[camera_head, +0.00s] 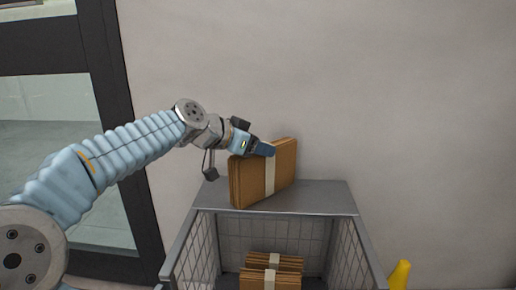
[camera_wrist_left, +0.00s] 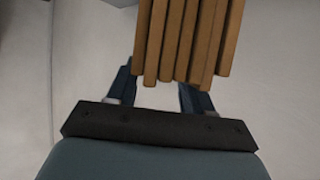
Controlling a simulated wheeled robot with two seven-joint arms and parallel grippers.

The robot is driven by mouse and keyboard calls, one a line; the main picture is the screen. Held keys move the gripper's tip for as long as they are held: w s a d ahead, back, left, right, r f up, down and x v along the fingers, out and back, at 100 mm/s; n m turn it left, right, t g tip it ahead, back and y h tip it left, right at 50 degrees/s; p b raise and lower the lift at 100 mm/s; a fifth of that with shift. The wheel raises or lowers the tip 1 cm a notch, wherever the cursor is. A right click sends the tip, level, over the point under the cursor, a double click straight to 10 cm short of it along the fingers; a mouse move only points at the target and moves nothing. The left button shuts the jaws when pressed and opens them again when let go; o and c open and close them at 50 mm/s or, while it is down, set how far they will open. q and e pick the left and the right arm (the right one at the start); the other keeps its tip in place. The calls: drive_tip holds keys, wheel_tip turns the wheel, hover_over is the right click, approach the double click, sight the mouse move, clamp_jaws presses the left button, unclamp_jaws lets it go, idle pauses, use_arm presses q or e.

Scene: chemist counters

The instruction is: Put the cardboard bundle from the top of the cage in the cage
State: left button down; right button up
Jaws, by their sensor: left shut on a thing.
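The cardboard bundle (camera_head: 247,180) is a stack of brown sheets with a pale band, standing upright at an angle on or just above the grey top shelf of the cage (camera_head: 325,196). Whether its lower edge touches the shelf is hard to tell. My left gripper (camera_head: 265,149) is shut on the bundle's upper part. In the left wrist view the bundle's sheet edges (camera_wrist_left: 187,40) show between the fingers (camera_wrist_left: 160,90). The cage has mesh sides and an open front. My right gripper is in neither view.
More banded cardboard bundles (camera_head: 272,277) lie inside the cage, low down. A yellow object (camera_head: 400,274) stands right of the cage. A plain wall is close behind, and a dark-framed glass door (camera_head: 125,130) is at the left. Space above the bundles inside the cage is free.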

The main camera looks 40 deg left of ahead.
use_arm(q)
drive_tip(key=shift+r, duration=0.1)
drive_tip(key=shift+c, duration=2.3)
unclamp_jaws()
